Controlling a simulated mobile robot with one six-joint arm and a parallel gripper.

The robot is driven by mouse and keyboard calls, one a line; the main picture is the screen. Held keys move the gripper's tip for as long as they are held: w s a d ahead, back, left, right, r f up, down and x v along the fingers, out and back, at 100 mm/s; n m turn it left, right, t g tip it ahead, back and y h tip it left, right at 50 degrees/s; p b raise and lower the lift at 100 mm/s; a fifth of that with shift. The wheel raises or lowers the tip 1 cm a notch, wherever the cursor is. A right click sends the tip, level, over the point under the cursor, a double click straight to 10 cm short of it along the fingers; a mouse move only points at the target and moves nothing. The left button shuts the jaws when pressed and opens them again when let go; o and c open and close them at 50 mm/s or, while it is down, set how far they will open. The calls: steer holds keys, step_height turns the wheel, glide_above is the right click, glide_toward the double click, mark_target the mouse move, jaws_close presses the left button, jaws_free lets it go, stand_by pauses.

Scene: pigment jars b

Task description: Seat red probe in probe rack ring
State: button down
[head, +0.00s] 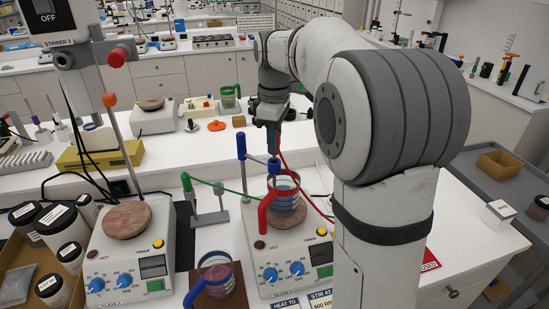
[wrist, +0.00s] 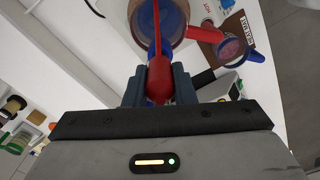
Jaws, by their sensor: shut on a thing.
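My gripper (wrist: 158,88) is shut on the red probe (wrist: 159,76), whose red cable runs up the wrist view between the fingers. In the head view my gripper (head: 272,145) is above the right hot plate, and the probe is mostly hidden behind the fingers.
The beaker stands on the right hot plate (head: 290,250). A green-topped grey stand (head: 208,217) is to its left. A second beaker (head: 216,275) is in front. The left hot plate (head: 130,255) and lidded jars (head: 55,225) are further left.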

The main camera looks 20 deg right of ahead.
steer(key=shift+r+p, duration=2.95)
steer(key=shift+r, duration=0.8)
step_height(320, 180, up, 8)
steer(key=shift+r, duration=0.1)
